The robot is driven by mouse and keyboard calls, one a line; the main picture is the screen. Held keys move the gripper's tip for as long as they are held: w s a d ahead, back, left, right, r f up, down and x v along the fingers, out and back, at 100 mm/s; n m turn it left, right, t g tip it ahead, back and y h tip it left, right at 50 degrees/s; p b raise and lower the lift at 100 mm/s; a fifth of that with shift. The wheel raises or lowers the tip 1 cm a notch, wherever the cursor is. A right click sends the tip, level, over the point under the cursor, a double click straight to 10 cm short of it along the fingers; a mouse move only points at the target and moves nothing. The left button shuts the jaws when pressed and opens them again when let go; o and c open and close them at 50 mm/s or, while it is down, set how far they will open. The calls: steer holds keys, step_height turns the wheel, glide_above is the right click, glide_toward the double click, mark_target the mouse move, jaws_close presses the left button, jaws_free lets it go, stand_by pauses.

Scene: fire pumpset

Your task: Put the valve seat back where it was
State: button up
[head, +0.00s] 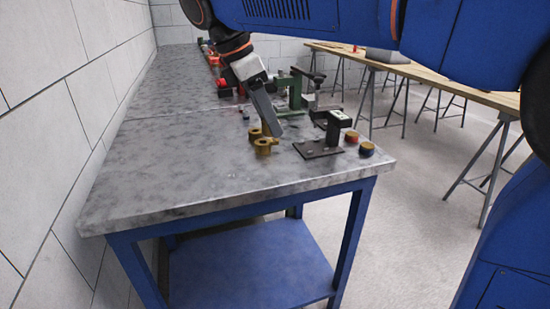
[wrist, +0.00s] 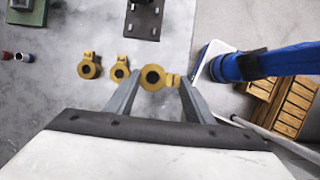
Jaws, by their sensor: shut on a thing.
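My gripper (wrist: 153,85) is shut on a brass ring-shaped piece with a dark bore and a small side lug, which I take as the valve seat (wrist: 166,80). In the head view my gripper (head: 272,125) points down over the workbench, and its fingers largely hide the held piece. Two similar brass pieces, one (wrist: 84,72) and another (wrist: 116,74), rest on the bench to the left of the fingers in the wrist view. They also show in the head view, one (head: 254,135) behind the other (head: 263,149). I cannot tell the held piece's exact height above the bench.
A dark plate with an upright block (head: 318,149) stands right of the brass pieces. Two small round pieces (head: 366,149) sit near the bench edge. A green fixture (head: 292,88) and red parts stand farther back. The grey bench top (head: 180,165) is clear at the front left.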

steer(key=shift+f, duration=4.3)
steer(key=shift+f, duration=0.1)
steer(key=o, duration=1.4)
steer(key=v, duration=1.2)
